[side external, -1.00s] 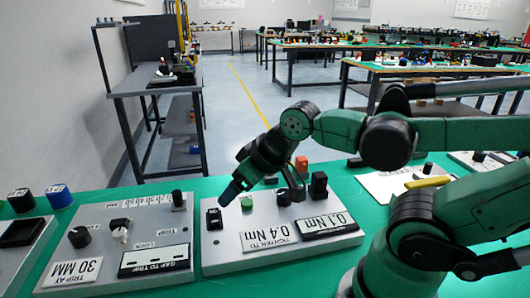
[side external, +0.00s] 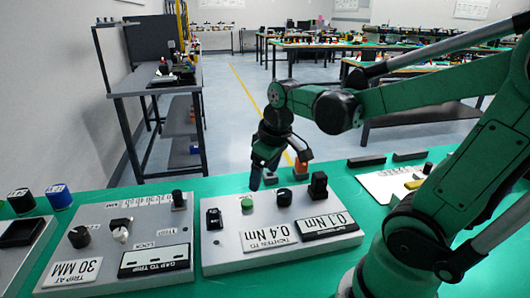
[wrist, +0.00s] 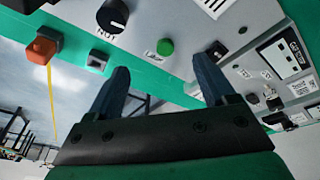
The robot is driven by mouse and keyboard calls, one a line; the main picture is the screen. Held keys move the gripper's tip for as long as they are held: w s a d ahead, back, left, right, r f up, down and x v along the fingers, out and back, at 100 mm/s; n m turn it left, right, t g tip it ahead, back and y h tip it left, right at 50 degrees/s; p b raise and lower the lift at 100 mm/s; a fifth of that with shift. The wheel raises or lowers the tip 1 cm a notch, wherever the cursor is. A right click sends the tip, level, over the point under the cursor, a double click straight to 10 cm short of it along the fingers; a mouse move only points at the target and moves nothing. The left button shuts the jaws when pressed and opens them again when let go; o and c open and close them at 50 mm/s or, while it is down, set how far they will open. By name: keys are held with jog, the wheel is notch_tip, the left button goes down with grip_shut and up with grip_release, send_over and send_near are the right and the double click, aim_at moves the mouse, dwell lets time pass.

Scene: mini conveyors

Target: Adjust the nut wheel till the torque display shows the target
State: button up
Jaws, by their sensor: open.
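The nut wheel is a black round knob (side external: 284,197) on the grey torque panel (side external: 225,258). In the wrist view the wheel (wrist: 113,15) has a white pointer line and a "NUT" label beside it. The torque display (side external: 327,223) reads 0.1 Nm. The target plate (side external: 268,236) reads "TIGHTEN TO 0.4 Nm". My gripper (side external: 280,168) points down above the panel's back edge, near the wheel and apart from it. In the wrist view my gripper's fingers (wrist: 161,68) are spread, with nothing between them.
A green button (side external: 247,202) sits left of the wheel, and a black switch (side external: 214,218) further left. A tall black block (side external: 318,185) stands close right of the wheel. An orange block (side external: 301,168) is behind. Another panel (side external: 75,270) lies left.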

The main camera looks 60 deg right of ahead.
aim_at(285, 193)
jog(key=d+g, duration=0.1)
jog(key=d, duration=0.1)
jog(key=s+d+f+g, duration=0.1)
jog(key=d, duration=0.1)
jog(key=d+f, duration=0.1)
jog(key=d, duration=0.1)
jog(key=shift+s+f+g+y, duration=0.15)
jog(key=shift+f+g+y, duration=0.1)
jog(key=shift+g+y, duration=0.15)
jog(key=shift+f, duration=2.8)
jog(key=shift+c, duration=0.3)
grip_shut()
